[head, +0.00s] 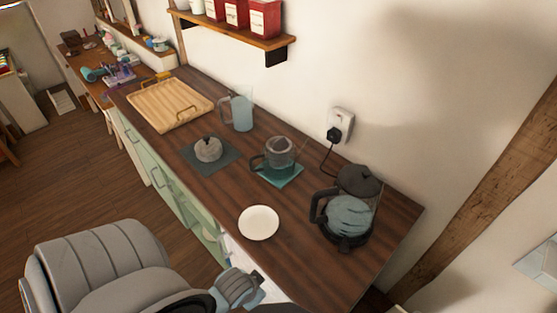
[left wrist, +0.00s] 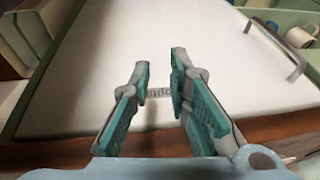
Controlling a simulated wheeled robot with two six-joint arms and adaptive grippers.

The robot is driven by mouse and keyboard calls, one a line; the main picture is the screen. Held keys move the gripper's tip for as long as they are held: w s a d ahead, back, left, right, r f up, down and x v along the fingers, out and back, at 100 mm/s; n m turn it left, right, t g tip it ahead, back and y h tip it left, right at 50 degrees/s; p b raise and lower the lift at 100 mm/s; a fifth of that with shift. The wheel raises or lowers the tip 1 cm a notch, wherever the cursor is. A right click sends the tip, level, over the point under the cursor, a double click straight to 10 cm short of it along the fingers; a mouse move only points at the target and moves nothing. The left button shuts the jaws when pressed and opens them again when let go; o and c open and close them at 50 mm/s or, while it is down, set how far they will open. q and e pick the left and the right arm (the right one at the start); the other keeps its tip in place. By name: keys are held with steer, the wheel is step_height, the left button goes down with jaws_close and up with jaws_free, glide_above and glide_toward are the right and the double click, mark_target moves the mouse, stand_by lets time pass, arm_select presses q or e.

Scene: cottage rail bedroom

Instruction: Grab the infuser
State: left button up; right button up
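A grey mesh infuser (head: 281,150) appears to sit inside a dark-handled glass mug (head: 258,164). The mug stands on a teal coaster (head: 284,180) on the wooden counter. A round dark-knobbed lid (head: 208,150) rests on a dark slate mat (head: 221,164) to the left of the mug. My left gripper (left wrist: 160,73) shows in the left wrist view with its teal-padded fingers apart and nothing between them. It faces a pale cabinet or drawer front, away from the infuser. My right gripper is in neither view.
A white saucer (head: 259,223) lies in front of the mug. A black-handled glass kettle (head: 350,213) stands right of it. A glass pitcher (head: 241,112) and wooden tray (head: 170,105) are farther back. A cord hangs from the wall outlet (head: 341,122). The counter's front edge faces me.

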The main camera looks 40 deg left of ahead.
arm_select(q)
step_height(320, 180, up, 11)
steer(key=w+t+p, duration=0.1)
steer(key=p, duration=0.1)
steer(key=w+a+r+m+t+y, duration=0.1)
steer(key=w+a+r+t+y, duration=0.15)
steer(key=w+a+r, duration=0.35)
steer(key=w+a+r+m+t+y, duration=0.1)
steer(key=w+a+r+t, duration=0.25)
steer(key=w, duration=0.45)
steer(key=w+a+r+t+y, duration=0.2)
steer(key=w+a+r, duration=0.1)
steer(key=w+a, duration=0.3)
steer(key=d+r+x, duration=0.1)
steer(key=x, duration=1.3)
steer(key=shift+w+m, duration=0.3)
steer(key=shift+w, duration=0.15)
jaws_close()
steer(key=shift+s, duration=0.15)
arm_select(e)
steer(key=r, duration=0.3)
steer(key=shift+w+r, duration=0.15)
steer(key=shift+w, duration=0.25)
